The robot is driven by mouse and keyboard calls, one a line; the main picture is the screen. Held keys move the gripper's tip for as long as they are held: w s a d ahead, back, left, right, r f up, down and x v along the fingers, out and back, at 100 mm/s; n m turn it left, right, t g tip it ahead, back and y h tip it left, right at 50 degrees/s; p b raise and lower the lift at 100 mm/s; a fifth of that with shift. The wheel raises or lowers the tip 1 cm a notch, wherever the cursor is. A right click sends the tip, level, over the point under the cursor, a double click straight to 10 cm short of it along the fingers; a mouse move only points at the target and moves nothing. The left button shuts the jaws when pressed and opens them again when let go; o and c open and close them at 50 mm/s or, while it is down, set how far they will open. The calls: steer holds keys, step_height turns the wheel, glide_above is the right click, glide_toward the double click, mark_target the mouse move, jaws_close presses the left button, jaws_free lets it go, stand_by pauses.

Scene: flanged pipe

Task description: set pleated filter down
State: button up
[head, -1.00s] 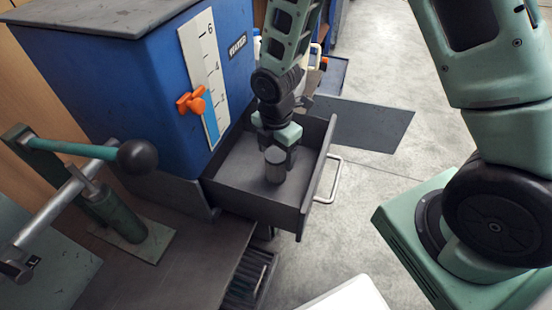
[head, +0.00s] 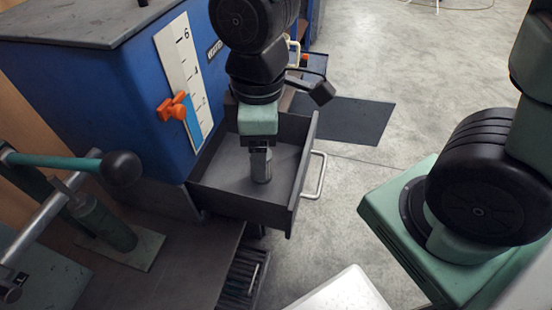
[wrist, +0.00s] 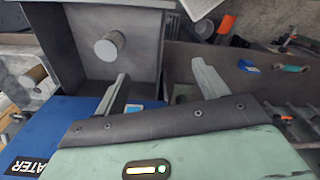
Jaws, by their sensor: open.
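The pleated filter (head: 261,166) is a small grey cylinder. It stands upright on the floor of the open drawer (head: 226,176). The wrist view shows the filter (wrist: 109,46) with its pale round end, near the middle of the drawer (wrist: 70,50). My gripper (wrist: 160,68) is open and empty. Its two fingers are apart from the filter, which lies beyond and to the left of the fingertips in that view. In the head view my gripper (head: 258,143) is just above the filter and overlaps its top, so the gap is hard to judge.
The blue cabinet (head: 110,100) with a white scale and orange knob (head: 174,107) stands left of the drawer. A lever with a black ball (head: 121,168) rises at the left. The drawer handle (head: 315,175) sticks out right, over open floor.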

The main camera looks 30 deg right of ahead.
steer(key=s+r+m, duration=0.2)
steer(key=s+m, duration=0.3)
steer(key=s, duration=0.2)
steer(key=shift+a+r, duration=0.2)
steer(key=shift+a, duration=0.05)
steer(key=shift+w+r, duration=0.1)
